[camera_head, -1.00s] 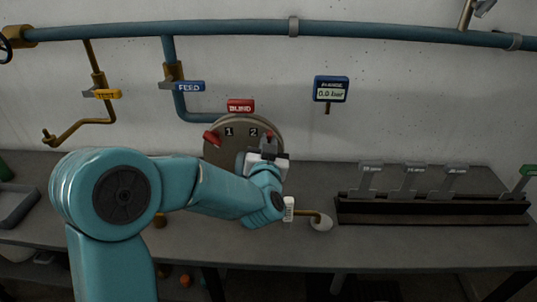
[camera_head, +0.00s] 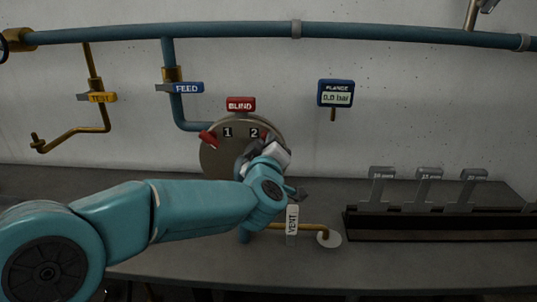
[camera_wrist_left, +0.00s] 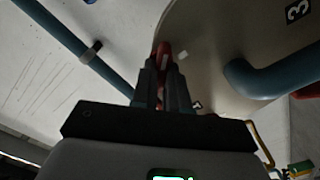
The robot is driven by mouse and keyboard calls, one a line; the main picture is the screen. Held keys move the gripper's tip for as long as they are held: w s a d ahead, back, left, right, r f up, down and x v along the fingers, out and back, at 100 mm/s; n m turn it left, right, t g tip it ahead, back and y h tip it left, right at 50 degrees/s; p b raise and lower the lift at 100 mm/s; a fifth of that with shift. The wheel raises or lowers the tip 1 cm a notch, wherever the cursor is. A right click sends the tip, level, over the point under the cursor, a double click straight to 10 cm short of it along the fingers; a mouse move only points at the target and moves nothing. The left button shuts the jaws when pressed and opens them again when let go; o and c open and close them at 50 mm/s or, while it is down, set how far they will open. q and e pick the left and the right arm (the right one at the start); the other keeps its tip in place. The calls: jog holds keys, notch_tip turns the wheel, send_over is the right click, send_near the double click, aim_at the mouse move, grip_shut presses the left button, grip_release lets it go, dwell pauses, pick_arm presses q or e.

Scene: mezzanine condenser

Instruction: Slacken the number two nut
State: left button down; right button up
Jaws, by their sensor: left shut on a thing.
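The round grey flange (camera_head: 212,160) with labels 1 and 2 stands behind the bench under a red BLIND tag. A red piece (camera_head: 208,139) sticks out beside the 1. The red number two piece (camera_head: 265,134) barely shows beside the 2, mostly hidden by my left gripper (camera_head: 258,149). In the left wrist view my left gripper (camera_wrist_left: 164,80) is shut on the red number two piece (camera_wrist_left: 164,50), at the flange face. The nut itself cannot be made out clearly. My right gripper is not in view.
A gauge (camera_head: 336,93) reads 0.0 bar. A VENT tag (camera_head: 292,220) and brass pipe (camera_head: 313,227) sit close to my left wrist. Grey labelled tools stand in a dark rack (camera_head: 440,224) at right. FEED (camera_head: 187,88) and TEST (camera_head: 102,98) valves are at left.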

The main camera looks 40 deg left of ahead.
pick_arm(q)
jog(key=shift+n+b, duration=0.95)
jog(key=shift+n, duration=0.45)
jog(key=shift+r, duration=0.1)
jog(key=c, duration=1.4)
grip_release()
jog(key=shift+o, duration=1.3)
jog(key=shift+w, duration=0.1)
jog(key=v, duration=1.6)
